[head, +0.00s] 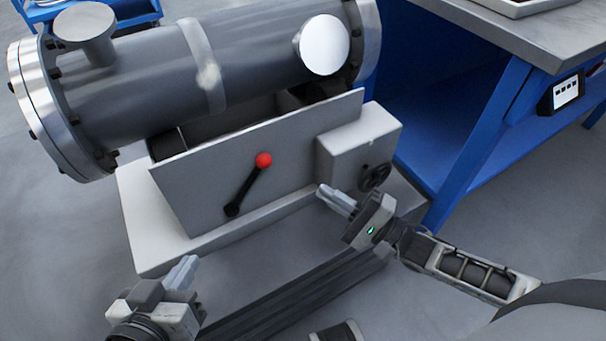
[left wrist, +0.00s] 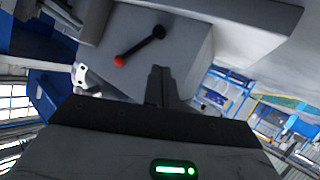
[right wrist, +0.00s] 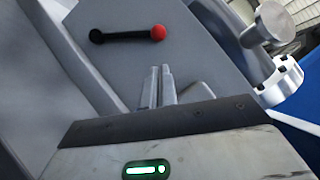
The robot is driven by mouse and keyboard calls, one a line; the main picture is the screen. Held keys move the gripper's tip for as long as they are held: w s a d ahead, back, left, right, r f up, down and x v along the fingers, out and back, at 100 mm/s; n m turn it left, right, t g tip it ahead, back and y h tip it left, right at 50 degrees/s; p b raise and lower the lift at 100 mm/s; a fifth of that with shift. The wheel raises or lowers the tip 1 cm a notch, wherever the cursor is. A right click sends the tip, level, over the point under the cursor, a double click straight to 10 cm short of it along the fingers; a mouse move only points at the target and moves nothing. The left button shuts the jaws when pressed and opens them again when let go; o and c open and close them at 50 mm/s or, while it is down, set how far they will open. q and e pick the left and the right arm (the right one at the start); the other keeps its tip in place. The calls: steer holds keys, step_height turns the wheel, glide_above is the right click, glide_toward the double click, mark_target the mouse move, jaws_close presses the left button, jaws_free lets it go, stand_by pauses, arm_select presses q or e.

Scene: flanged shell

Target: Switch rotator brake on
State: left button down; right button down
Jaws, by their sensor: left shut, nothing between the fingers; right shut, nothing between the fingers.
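The brake lever is a black arm with a red ball knob (head: 263,160) on the grey front panel (head: 190,190) of the rotator. Its pivot is at the lower left and the knob points up and to the right. The lever also shows in the left wrist view (left wrist: 140,47) and in the right wrist view (right wrist: 127,36). My right gripper (head: 336,199) is shut and empty, to the right of and below the knob, in front of the grey box. My left gripper (head: 182,272) is shut and empty, below and left of the lever. Neither gripper touches the lever.
A large flanged shell (head: 140,85) lies on the rotator above the panel. A grey box (head: 358,145) with a black handwheel (head: 375,177) stands right of the panel. A blue workbench (head: 480,130) is at the right. Open floor lies at the left.

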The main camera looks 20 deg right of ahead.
mark_target(251, 181)
arm_select(q)
steer(key=shift+s+d+r+t+h+b, duration=0.2)
steer(key=shift+r+t+h+b, duration=0.2)
steer(key=shift+r+b, duration=0.25)
arm_select(e)
steer(key=x, duration=0.9)
steer(key=shift+w+a+r, duration=0.2)
steer(key=shift+w, duration=0.05)
